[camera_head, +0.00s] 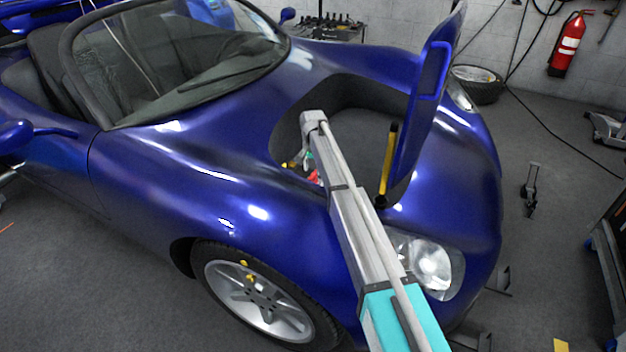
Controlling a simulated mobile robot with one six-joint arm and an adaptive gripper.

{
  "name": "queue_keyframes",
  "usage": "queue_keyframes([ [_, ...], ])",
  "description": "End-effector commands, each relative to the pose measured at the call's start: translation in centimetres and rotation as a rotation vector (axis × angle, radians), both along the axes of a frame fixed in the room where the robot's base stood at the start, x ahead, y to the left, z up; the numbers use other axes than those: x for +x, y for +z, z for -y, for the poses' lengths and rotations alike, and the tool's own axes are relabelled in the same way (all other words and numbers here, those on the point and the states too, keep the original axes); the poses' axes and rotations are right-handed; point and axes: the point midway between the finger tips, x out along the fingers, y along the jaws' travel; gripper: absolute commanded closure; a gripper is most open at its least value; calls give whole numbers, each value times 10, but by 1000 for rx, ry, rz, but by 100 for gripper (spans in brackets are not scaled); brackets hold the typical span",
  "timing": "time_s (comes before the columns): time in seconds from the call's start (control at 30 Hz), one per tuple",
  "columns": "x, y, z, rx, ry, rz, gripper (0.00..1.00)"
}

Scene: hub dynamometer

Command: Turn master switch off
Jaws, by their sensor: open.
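The blue car's open front compartment (352,142) is in the middle of the head view. My arm reaches into it from the lower right. My gripper (293,164) is small and partly hidden at the compartment's left edge, below the far end of my arm; its jaws are open. A small red part (314,177) shows just to its right, close to my arm. I cannot tell whether this is the master switch or whether my gripper touches it.
The raised blue lid (425,100) stands on the compartment's right side, with a yellow and black bar (388,160) beside it. A fire extinguisher (567,45) hangs on the back wall. A loose wheel (476,84) lies behind the car. Floor to the right is partly clear.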

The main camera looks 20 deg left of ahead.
Motion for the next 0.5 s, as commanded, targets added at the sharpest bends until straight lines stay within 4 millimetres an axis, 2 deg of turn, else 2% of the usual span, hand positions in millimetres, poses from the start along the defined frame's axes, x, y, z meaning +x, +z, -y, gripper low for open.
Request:
queue_keyframes([
  [0.03,0,-8,0,0,0,0,46],
  [0.2,0,-20,0,0,0,0,46],
  [0.5,1,-30,1,0,-1,0,46],
])
